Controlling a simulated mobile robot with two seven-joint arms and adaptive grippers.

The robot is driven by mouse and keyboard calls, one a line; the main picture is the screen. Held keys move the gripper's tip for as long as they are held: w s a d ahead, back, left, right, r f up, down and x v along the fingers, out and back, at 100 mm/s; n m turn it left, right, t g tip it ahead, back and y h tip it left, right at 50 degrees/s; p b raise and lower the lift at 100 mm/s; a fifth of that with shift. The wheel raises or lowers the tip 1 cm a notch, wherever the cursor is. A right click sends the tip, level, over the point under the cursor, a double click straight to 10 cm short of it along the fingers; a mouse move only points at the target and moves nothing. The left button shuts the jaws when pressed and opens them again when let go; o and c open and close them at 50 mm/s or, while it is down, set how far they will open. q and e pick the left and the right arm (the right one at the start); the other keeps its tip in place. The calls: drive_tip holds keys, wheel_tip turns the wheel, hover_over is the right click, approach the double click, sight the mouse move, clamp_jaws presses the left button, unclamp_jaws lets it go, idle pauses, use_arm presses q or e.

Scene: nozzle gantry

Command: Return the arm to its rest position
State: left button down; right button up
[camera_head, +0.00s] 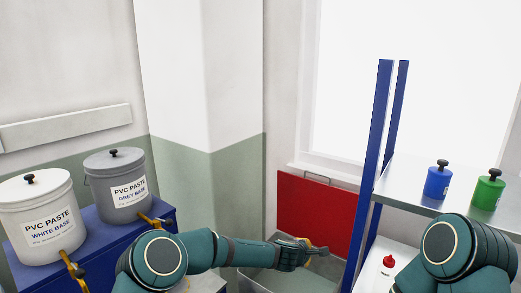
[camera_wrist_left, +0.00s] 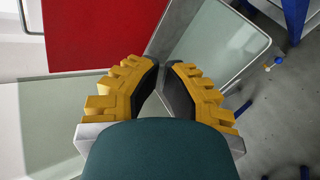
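My left arm comes in from the left and reaches across the lower middle of the head view. Its gripper (camera_head: 318,250) is in front of the red panel, above a pale tray (camera_head: 270,284). In the left wrist view the yellow fingers with dark pads of my left gripper (camera_wrist_left: 163,66) stand apart with a narrow gap, and nothing shows between them. A teal link of my right arm is at the lower right of the head view; my right gripper is out of view.
A white bucket (camera_head: 42,222) and a grey bucket (camera_head: 120,187) stand on a blue cabinet (camera_head: 160,212) at the left. At the right, blue posts (camera_head: 372,150) support a shelf (camera_head: 408,190) with a blue container (camera_head: 437,182) and a green container (camera_head: 487,193). The red panel (camera_head: 312,215) hangs behind.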

use_arm(q)
drive_tip(key=s+a+f+m+g+y+b, duration=0.15)
drive_tip(key=s+a+f+m, duration=0.45)
drive_tip(key=s+a+f, duration=0.6)
drive_tip(key=s+a+f+m+g+b, duration=0.1)
drive_tip(key=s+a+f+m, duration=0.1)
drive_tip(key=s, duration=0.6)
drive_tip(key=s+a+f+m+g+b, duration=0.1)
drive_tip(key=s+a+f+m+g, duration=0.1)
drive_tip(key=s+a+f, duration=0.3)
drive_tip(key=s+a+f+m+g+b, duration=0.2)
drive_tip(key=s+a, duration=0.3)
drive_tip(key=s, duration=0.6)
drive_tip(key=shift+a+f+m, duration=0.35)
drive_tip(key=shift+f+m, duration=0.05)
drive_tip(key=shift+f, duration=0.25)
drive_tip(key=shift+g+y, duration=0.25)
